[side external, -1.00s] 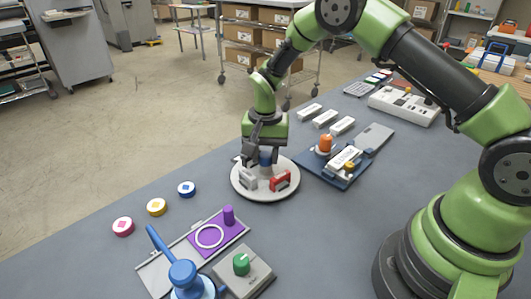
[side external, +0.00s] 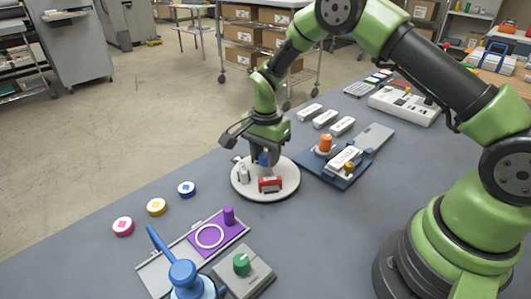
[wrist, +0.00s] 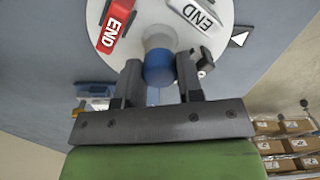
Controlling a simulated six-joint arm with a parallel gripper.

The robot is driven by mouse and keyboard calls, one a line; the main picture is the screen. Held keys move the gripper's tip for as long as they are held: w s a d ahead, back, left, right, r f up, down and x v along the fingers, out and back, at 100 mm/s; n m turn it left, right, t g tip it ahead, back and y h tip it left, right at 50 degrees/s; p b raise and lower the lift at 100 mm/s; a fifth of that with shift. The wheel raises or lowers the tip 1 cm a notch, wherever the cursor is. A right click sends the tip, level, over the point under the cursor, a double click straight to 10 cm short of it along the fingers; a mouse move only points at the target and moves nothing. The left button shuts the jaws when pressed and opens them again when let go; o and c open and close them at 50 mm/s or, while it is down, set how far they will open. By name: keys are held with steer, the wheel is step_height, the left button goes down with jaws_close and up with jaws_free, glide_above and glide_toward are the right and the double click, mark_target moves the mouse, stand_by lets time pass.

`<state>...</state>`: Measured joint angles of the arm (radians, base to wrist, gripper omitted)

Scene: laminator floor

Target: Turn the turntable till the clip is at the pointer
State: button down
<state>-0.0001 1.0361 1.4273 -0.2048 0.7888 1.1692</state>
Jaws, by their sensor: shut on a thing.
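The turntable is a round white disc (side external: 287,192) on the bench. My gripper (side external: 263,158) points down over its middle, shut on the blue knob (wrist: 160,69). The pointer, a white triangle (wrist: 239,38), lies just off the rim at the right in the wrist view. The clip sits a little below the pointer's direction, not in line with it.
A blue tray (side external: 347,184) with an orange knob stands close right of the turntable. Several white boxes (side external: 325,118) lie behind it. Coloured round pots (side external: 157,206), a purple plate (side external: 222,237) and a green-knobbed box (side external: 243,278) are in front.

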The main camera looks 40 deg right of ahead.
steer(key=shift+r+m, duration=0.1)
steer(key=shift+m, duration=5.5)
steer(key=c, duration=0.8)
jaws_free()
steer(key=shift+o, duration=0.2)
step_height(320, 180, up, 10)
